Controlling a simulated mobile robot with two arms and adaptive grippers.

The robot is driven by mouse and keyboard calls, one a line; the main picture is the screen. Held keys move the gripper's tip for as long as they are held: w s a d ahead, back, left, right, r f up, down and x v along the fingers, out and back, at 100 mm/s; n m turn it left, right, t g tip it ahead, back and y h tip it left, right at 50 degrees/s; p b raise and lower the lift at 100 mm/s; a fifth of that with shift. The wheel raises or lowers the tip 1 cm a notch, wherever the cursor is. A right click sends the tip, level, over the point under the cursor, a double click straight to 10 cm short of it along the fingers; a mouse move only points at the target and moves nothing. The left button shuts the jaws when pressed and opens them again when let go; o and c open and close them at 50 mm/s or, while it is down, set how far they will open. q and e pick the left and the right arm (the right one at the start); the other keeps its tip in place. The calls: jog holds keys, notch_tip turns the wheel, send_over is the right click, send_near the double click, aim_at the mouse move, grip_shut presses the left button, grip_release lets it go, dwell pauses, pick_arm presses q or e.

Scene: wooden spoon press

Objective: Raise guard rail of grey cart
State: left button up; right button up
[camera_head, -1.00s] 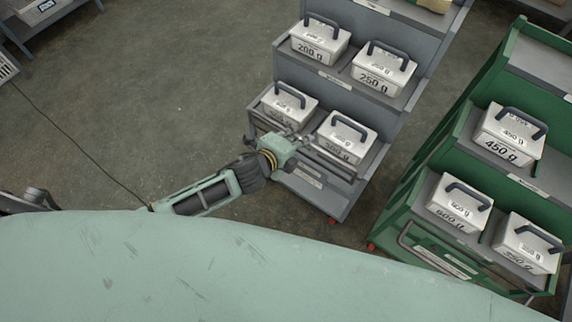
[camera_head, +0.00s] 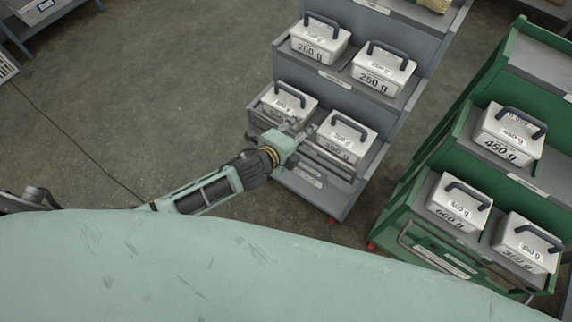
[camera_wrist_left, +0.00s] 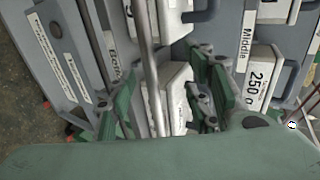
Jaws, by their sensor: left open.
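The grey cart (camera_head: 345,207) stands at the upper middle of the head view, with labelled white weight boxes on its shelves. Its guard rail (camera_head: 334,166) runs low along the front of the lowest shelf. In the left wrist view the rail (camera_wrist_left: 147,50) is a grey metal rod running up the picture between my fingers, nearer the left one. My left gripper (camera_head: 300,131) is at the front of the lowest shelf, between the two boxes there. Its fingers (camera_wrist_left: 165,100) are open, and I cannot tell whether they touch the rail. My right gripper is not in view.
A green cart (camera_head: 385,205) with more weight boxes stands to the right, a narrow gap away. The 300 g box (camera_head: 345,138) is close to my gripper. Open floor (camera_head: 150,90) lies left of the grey cart. A cable crosses the floor at left.

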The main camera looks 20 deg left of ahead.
pick_arm(q)
jog(key=f+p+v, duration=0.1)
jog(key=p+v, duration=0.3)
jog(key=v, duration=0.4)
jog(key=shift+s+a, duration=0.2)
jog(key=shift+s, duration=0.35)
dwell(0.4)
jog(key=s+a+f+n+g+y, duration=0.1)
jog(key=s+a+f+n+g, duration=0.2)
jog(key=f, duration=0.5)
jog(key=s+a+f+n+y+p, duration=0.1)
jog(key=s+a+f+n, duration=0.3)
jog(key=s+f, duration=0.25)
jog(key=s+a+f+n+g+y, duration=0.2)
jog(key=s+a+f+n, duration=0.1)
jog(key=f, duration=0.5)
jog(key=s+f+n+g, duration=0.2)
jog(key=s+f+n, duration=0.2)
jog(key=s, duration=0.9)
jog(key=s+f+n+g, duration=0.3)
jog(key=s+f+n, duration=0.2)
jog(key=s, duration=0.8)
notch_tip(320, 180, down, 3)
jog(key=shift+a+r+n+p, duration=0.25)
jog(key=shift+a+n+p, duration=0.05)
jog(key=shift+p, duration=0.1)
jog(key=shift+s, duration=0.15)
